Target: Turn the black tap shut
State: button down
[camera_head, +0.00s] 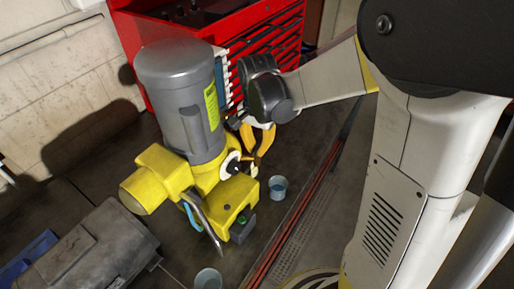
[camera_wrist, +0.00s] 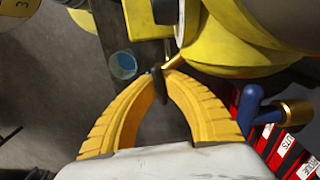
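The grey and yellow motor (camera_head: 182,95) stands in the middle of the head view; its yellow casing also shows in the wrist view (camera_wrist: 240,45). The black tap (camera_wrist: 161,90) is a small dark lever beside the yellow casing, near a thin brass stem. My gripper (camera_wrist: 163,76) has its two yellow fingers curved in, with the tips close together on either side of the lever, seemingly pinching it. In the head view my gripper (camera_head: 250,160) is at the motor's right side, by a white round part; the tap is hard to make out there.
A brass fitting with a blue handle (camera_wrist: 250,105) is close to the right finger. A red tool cabinet (camera_head: 150,35) is behind. A grey case (camera_head: 95,250) lies at left.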

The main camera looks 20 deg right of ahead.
jog(key=shift+m, duration=0.5)
jog(key=c, duration=1.4)
grip_release()
jog(key=shift+c, duration=0.2)
notch_tip(320, 180, up, 12)
jog(key=n+t+b, duration=0.4)
jog(key=n+b, duration=0.1)
jog(key=n, duration=0.1)
send_near(257, 147)
jog(key=s+f, duration=0.2)
jog(key=s, duration=0.2)
jog(key=s+f+n+t+b, duration=0.3)
jog(key=s+f+n, duration=0.2)
jog(key=shift+f+b, duration=0.35)
jog(key=shift+b, duration=0.05)
